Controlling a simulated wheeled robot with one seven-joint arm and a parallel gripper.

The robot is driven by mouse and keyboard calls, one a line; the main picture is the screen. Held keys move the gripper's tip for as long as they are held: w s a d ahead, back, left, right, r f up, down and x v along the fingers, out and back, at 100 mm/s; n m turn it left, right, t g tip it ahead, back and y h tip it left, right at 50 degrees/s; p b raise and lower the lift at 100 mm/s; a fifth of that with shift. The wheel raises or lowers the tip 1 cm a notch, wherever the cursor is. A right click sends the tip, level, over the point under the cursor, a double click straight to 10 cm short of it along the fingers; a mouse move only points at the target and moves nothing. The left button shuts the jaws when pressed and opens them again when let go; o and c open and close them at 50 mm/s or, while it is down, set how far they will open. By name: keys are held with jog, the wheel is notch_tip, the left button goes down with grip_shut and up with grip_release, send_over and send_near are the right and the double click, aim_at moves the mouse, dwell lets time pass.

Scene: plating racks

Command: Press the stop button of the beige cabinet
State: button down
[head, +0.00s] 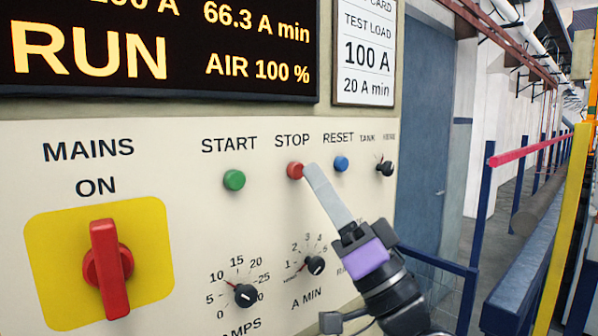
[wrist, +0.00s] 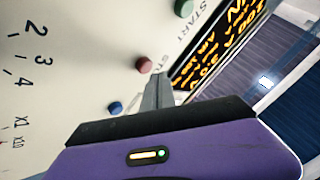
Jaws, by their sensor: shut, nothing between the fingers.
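The beige cabinet (head: 160,180) fills the left and middle of the head view. Its red stop button (head: 295,170) sits under the word STOP, between the green start button (head: 234,180) and the blue reset button (head: 341,163). My gripper (head: 310,168) is shut and empty, with its fingertips just right of the stop button in the head view. In the wrist view the red button (wrist: 144,65) shows beside the tips of my gripper (wrist: 158,78). I cannot tell whether the tips touch it.
A red mains switch (head: 108,265) on a yellow plate is at the lower left. Black knobs (head: 245,295) sit below the buttons. A display (head: 160,50) above reads RUN. Blue rails (head: 530,250) and a walkway lie to the right.

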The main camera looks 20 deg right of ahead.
jog(key=shift+w, duration=0.1)
dwell(0.3)
jog(key=shift+w+a, duration=0.15)
jog(key=shift+w, duration=0.2)
jog(key=shift+w+a+b, duration=0.15)
jog(key=shift+w+b, duration=0.3)
dwell(0.8)
dwell(0.3)
jog(key=shift+s+d, duration=0.25)
jog(key=shift+s, duration=0.65)
jog(key=shift+s, duration=0.1)
jog(key=shift+s+d, duration=0.25)
jog(key=shift+s, duration=0.5)
jog(key=shift+s+d, duration=0.3)
jog(key=shift+s, duration=0.45)
jog(key=shift+s+d, duration=0.25)
jog(key=shift+s, duration=0.5)
